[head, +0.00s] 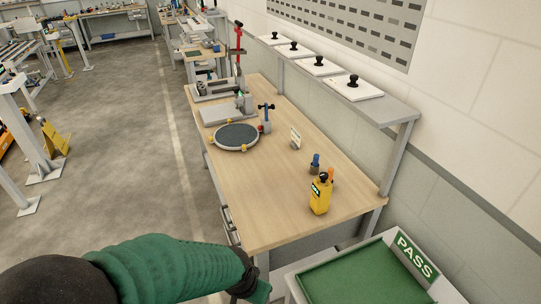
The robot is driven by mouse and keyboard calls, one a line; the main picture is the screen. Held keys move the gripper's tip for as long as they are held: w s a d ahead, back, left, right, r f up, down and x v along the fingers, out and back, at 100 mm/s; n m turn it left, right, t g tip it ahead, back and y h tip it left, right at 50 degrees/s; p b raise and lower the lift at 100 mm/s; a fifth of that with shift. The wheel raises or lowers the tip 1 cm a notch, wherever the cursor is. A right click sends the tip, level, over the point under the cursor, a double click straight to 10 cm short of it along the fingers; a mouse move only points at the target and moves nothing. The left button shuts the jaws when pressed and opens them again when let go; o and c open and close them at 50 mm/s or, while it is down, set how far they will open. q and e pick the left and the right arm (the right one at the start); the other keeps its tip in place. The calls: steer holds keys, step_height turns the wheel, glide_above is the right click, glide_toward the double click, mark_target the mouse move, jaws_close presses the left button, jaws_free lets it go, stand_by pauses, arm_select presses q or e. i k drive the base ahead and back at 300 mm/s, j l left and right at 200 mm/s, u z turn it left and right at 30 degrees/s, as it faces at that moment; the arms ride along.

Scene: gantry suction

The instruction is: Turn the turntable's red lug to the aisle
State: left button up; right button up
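The turntable (237,136) is a round dark disc with a pale rim, lying on the wooden workbench toward its left edge. Yellow lugs (243,149) stick out around the rim at the near, left and far sides. The red lug (261,128) is at the rim's right side, facing away from the aisle (130,130), which is the grey floor on the left. My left arm comes in along the bottom, well short of the turntable.
Right of the turntable stand a blue-and-black fixture (266,118) and a small white card (295,138). A yellow handheld device (320,195) stands near the front. A raised shelf (340,85) runs along the wall side. A green PASS tray (365,275) is in front. The near bench top is mostly clear.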

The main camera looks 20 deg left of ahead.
mark_target(234, 136)
steer(key=u, duration=1.05)
steer(key=i+j+u, duration=0.15)
